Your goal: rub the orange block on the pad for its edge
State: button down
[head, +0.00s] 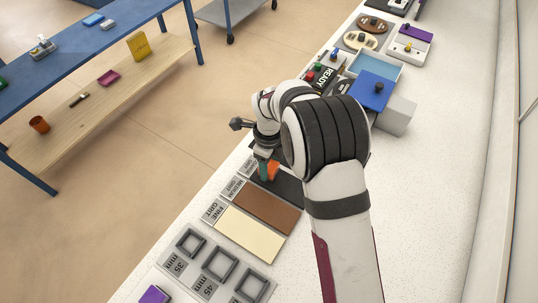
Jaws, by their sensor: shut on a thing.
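My gripper (267,168) points down and is shut on the orange block (273,172), whose lower part shows beside a finger. The block is at the black pad (288,188), over or on it; I cannot tell if they touch. My arm hides part of this pad and of its label. The brown pad (266,211), labelled medium grit, lies nearer the camera. The cream pad (248,233), labelled fine grit, lies nearer still. The block's edge is too small to judge.
A grey tray with square size frames (220,263) lies nearer on the white counter, with a purple block (154,294) beside it. Beyond my arm are a blue-lidded box (371,92), a READY panel (325,76) and round discs (362,40). The counter's right side is clear.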

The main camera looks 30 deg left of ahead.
jog(key=d, duration=0.9)
jog(key=shift+f, duration=0.6)
dwell(0.8)
jog(key=shift+a, duration=0.1)
jog(key=shift+a, duration=4.35)
jog(key=shift+d, duration=4.5)
jog(key=shift+a, duration=4.55)
jog(key=shift+d, duration=4.5)
jog(key=shift+a, duration=4.5)
jog(key=shift+d, duration=2.3)
